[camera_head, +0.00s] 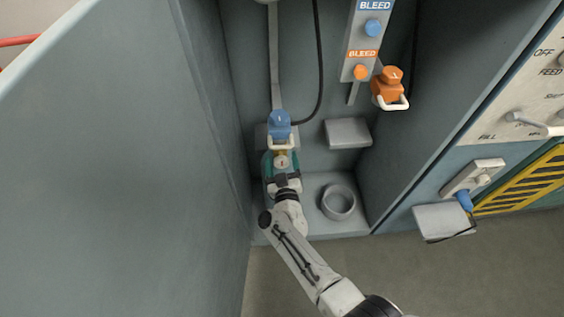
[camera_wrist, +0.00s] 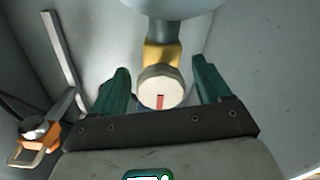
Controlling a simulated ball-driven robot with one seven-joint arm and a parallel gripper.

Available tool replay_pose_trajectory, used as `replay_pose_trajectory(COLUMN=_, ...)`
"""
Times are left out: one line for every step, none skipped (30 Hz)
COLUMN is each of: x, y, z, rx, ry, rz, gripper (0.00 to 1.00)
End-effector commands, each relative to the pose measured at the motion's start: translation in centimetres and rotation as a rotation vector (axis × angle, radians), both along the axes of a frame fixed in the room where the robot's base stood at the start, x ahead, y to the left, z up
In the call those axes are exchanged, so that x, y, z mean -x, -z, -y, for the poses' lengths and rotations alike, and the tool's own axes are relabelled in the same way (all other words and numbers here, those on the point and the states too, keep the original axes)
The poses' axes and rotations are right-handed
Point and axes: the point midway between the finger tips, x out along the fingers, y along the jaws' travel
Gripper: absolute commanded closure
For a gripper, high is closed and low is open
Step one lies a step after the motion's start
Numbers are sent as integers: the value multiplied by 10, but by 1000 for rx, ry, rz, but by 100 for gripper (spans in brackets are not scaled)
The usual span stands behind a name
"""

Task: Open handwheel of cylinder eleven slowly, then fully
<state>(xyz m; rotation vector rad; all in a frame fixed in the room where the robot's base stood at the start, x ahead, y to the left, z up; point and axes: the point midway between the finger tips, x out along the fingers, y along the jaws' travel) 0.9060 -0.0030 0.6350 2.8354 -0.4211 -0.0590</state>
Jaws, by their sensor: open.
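The cream round handwheel (camera_head: 282,163) sits on a brass valve (camera_head: 281,152) low in the grey bay, below a blue connector (camera_head: 279,125) with a white handle. In the wrist view the handwheel (camera_wrist: 160,88) faces me and shows a red mark at its lower edge, with the brass valve (camera_wrist: 162,55) behind it. My gripper (camera_wrist: 161,78) is open. Its two teal fingers stand on either side of the handwheel, with visible gaps. My gripper (camera_head: 282,158) is also in the head view. The cylinder body is hidden, and no number eleven is readable.
An orange connector (camera_head: 388,88) with a white handle hangs at right, beside the BLEED panel (camera_head: 365,40). An empty grey ring holder (camera_head: 338,201) and a small shelf (camera_head: 347,133) are right of my gripper. Bay walls rise on both sides; the left wall (camera_head: 215,110) is close.

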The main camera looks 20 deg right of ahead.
Motion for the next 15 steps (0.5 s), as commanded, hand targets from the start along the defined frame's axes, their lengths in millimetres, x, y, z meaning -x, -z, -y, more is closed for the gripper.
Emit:
replay_pose_trajectory(x=1, y=0, z=0, rx=0, ry=-1, rz=0, gripper=23)
replay_pose_trajectory(x=3, y=-1, z=-1, rx=1, ry=-1, rz=-1, gripper=23)
replay_pose_trajectory(x=5, y=-1, z=-2, rx=1, ry=-2, rz=-1, gripper=23)
replay_pose_trajectory(x=8, y=-2, z=-3, rx=1, ry=-2, rz=-1, gripper=23)
replay_pose_trajectory(x=12, y=-2, z=-4, rx=1, ry=-2, rz=-1, gripper=23)
replay_pose_trajectory(x=17, y=-3, z=-6, rx=0, ry=-3, rz=-2, gripper=23)
replay_pose_trajectory(x=22, y=-3, z=-7, rx=1, ry=-5, rz=-3, gripper=23)
replay_pose_trajectory(x=27, y=-4, z=-9, rx=3, ry=-4, rz=-2, gripper=23)
replay_pose_trajectory(x=35, y=-4, z=-11, rx=1, ry=-5, rz=-3, gripper=23)
replay_pose_trajectory(x=41, y=-4, z=-13, rx=2, ry=-6, rz=-2, gripper=23)
replay_pose_trajectory(x=47, y=-4, z=-15, rx=2, ry=-5, rz=-2, gripper=23)
replay_pose_trajectory(x=55, y=-4, z=-17, rx=1, ry=-5, rz=-3, gripper=23)
replay_pose_trajectory(x=60, y=-4, z=-19, rx=2, ry=-5, rz=-2, gripper=23)
replay_pose_trajectory(x=65, y=-4, z=-20, rx=2, ry=-5, rz=-2, gripper=23)
replay_pose_trajectory(x=72, y=-3, z=-22, rx=2, ry=-4, rz=-2, gripper=23)
